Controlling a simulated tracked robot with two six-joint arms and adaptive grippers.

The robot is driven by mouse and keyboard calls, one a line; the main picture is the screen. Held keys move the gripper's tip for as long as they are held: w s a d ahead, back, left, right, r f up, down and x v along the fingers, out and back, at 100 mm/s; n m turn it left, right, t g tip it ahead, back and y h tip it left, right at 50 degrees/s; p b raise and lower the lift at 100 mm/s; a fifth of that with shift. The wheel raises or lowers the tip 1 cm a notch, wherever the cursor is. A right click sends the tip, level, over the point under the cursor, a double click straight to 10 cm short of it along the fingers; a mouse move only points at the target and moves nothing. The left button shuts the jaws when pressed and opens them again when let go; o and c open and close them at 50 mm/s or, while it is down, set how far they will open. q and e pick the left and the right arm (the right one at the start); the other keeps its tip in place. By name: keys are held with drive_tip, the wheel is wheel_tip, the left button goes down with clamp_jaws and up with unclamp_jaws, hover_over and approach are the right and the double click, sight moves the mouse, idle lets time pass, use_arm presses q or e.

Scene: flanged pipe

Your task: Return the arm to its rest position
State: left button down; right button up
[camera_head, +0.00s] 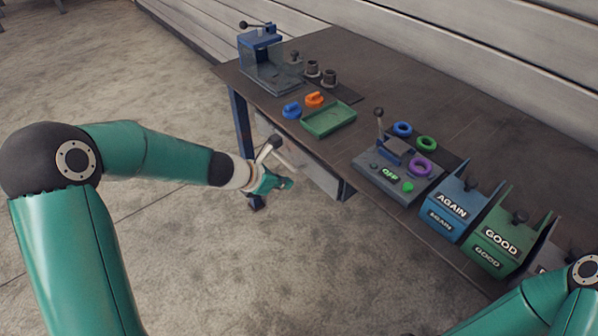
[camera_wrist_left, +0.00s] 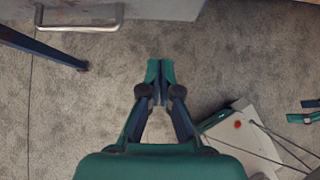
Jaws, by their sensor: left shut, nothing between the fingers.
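My left arm reaches in from the left in the head view. Its gripper (camera_head: 284,184) hangs over the floor in front of the table's near edge, close to the drawer front. In the left wrist view the gripper (camera_wrist_left: 160,66) points at bare floor, with its fingers together and nothing between them. My right arm shows only in part at the lower right of the head view, and its gripper is outside the frame.
The table (camera_head: 480,110) holds a blue press (camera_head: 262,60), a green tray (camera_head: 328,119), a lever fixture (camera_head: 392,165), coloured rings, a blue AGAIN bin (camera_head: 452,207) and a green GOOD bin (camera_head: 500,240). A drawer handle (camera_wrist_left: 80,27) is near the left gripper. Floor left of the table is clear.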

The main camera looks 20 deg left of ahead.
use_arm(q)
drive_tip(key=shift+s+a+r, duration=0.15)
drive_tip(key=shift+s+r, duration=0.05)
drive_tip(key=shift+r, duration=0.05)
drive_tip(key=s+d+f+m+g+p, duration=0.3)
drive_tip(key=s+f+m, duration=0.5)
drive_tip(key=s+m, duration=0.5)
drive_tip(key=s+d+f+m+g+p, duration=0.4)
drive_tip(key=s+d+f+m, duration=0.2)
drive_tip(key=s+m, duration=0.7)
wheel_tip(320, 180, down, 2)
drive_tip(key=shift+f+m+y, duration=0.1)
drive_tip(key=shift+m+y, duration=0.3)
drive_tip(key=shift+m, duration=0.4)
drive_tip(key=shift+a, duration=0.1)
